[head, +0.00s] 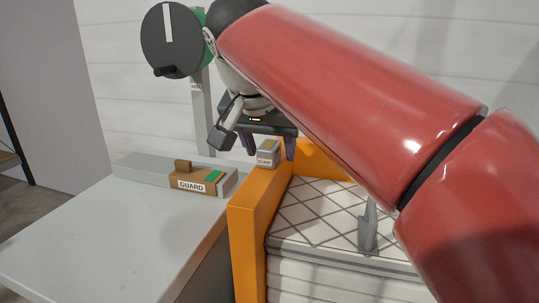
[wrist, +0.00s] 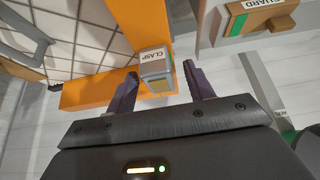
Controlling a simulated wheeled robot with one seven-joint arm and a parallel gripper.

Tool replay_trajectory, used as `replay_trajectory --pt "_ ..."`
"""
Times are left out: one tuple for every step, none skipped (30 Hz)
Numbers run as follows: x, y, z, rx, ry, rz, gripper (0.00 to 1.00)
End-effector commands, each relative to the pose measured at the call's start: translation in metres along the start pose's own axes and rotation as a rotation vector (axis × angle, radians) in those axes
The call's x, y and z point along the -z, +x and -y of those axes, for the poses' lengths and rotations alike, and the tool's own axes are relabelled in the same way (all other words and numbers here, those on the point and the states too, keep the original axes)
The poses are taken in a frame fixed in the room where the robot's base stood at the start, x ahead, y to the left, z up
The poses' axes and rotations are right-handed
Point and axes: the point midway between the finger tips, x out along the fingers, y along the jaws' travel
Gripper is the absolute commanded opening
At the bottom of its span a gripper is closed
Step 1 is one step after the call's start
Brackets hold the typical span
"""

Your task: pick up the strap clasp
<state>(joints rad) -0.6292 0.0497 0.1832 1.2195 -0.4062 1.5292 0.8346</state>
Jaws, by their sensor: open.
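The strap clasp (head: 268,155) is a small grey block with a label reading CLASP and a yellowish top. It sits on the orange frame (head: 248,222) near its far corner. In the wrist view the clasp (wrist: 154,68) shows between and just beyond my fingertips, nearer the left finger. My gripper (head: 268,147) is above the clasp, pointing down at it, with its two purple fingers apart. The gripper (wrist: 160,80) is open and holds nothing. I cannot tell whether the left finger touches the clasp.
A brown block labelled GUARD (head: 195,180) with a green patch sits on a grey rail (head: 150,165) to the left. A grey post with a dark round dial (head: 172,40) stands behind. The grey tabletop (head: 100,235) is clear.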

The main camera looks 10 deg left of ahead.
Motion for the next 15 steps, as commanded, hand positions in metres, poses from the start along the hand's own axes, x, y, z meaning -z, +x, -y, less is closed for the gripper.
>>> replay_trajectory --pt "0.0002 0.0000 -0.0001 0.000 0.000 0.000 0.53" --pt "0.0002 -0.0002 -0.0001 0.000 0.000 0.000 0.53" --pt "0.0002 -0.0003 -0.0001 0.000 0.000 0.000 0.53" --pt "0.0002 -0.0003 -0.0001 0.000 0.000 0.000 0.53" --pt "0.0002 -0.0003 -0.0001 0.000 0.000 0.000 0.53" --pt "0.0002 -0.0004 -0.0001 0.000 0.000 0.000 0.47" --pt "0.0002 -0.0004 -0.0001 0.000 0.000 0.000 0.44" --pt "0.0002 -0.0004 -0.0001 0.000 0.000 0.000 0.40" --pt "0.0002 -0.0004 0.0000 0.000 0.000 0.000 0.34" --pt "0.0002 -0.0005 0.0000 0.000 0.000 0.000 0.30" --pt "0.0002 -0.0005 0.0000 0.000 0.000 0.000 0.27" --pt "0.0002 -0.0005 0.0000 0.000 0.000 0.000 0.21" --pt "0.0001 -0.0005 0.0000 0.000 0.000 0.000 0.17" --pt "0.0002 -0.0005 0.0000 0.000 0.000 0.000 0.13" --pt "0.0002 -0.0005 0.0000 0.000 0.000 0.000 0.08"
